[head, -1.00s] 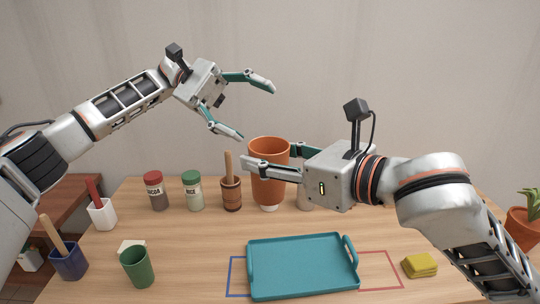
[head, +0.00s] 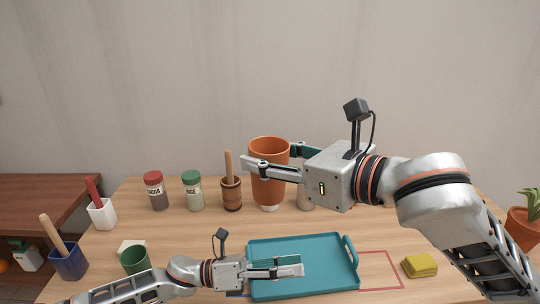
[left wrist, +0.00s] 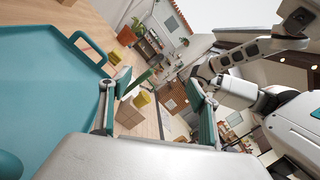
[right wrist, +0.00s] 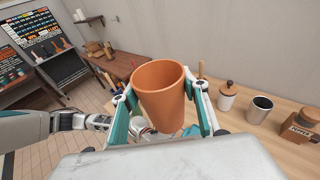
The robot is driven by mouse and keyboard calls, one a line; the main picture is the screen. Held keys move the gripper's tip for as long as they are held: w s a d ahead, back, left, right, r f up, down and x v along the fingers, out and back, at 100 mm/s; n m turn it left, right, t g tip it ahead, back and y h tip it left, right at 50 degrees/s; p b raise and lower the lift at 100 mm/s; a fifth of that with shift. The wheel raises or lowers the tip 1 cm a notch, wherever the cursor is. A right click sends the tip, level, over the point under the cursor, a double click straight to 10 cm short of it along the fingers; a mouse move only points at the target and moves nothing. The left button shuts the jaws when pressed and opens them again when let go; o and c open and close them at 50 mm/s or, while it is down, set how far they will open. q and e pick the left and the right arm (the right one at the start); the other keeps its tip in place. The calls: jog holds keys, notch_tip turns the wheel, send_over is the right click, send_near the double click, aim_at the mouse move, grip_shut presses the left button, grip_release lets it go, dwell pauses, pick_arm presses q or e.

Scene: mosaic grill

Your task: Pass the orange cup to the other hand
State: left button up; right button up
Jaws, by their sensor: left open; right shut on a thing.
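The orange cup (head: 268,147) is upright in the head view, held in the air toward the back of the table. My right gripper (head: 268,163) is shut on it, with a finger on each side. The cup also fills the space between the right fingers in the right wrist view (right wrist: 160,95). My left gripper (head: 301,265) is low in the head view, in front of the teal tray's left and middle part. It is apart from the cup and empty. In the left wrist view its fingers (left wrist: 160,92) are spread, and no cup shows there.
The teal tray (head: 300,241) lies at the front middle. Cocoa jar (head: 154,192), rice jar (head: 193,191) and wooden pot (head: 231,194) stand behind. A green cup (head: 134,261) is near my left arm.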

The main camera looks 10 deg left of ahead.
pick_arm(q)
jog(key=s+a+f+m+t+y, duration=0.2)
jog(key=s+f+m+y, duration=0.2)
jog(key=s+f+m, duration=0.5)
jog(key=s+a+f+m+t+y, duration=0.3)
jog(key=f+m, duration=0.4)
jog(key=m, duration=0.6)
jog(key=s+a+f+m+t+y, duration=0.1)
jog(key=s+a+f+m+y, duration=0.1)
jog(key=s+f+m+y, duration=0.75)
jog(key=w+a+f+m, duration=0.1)
jog(key=w+a, duration=0.5)
jog(key=a, duration=0.2)
jog(key=shift+w+a+f+m, duration=0.2)
jog(key=shift+w+f+m, duration=0.1)
jog(key=shift+w+m, duration=0.1)
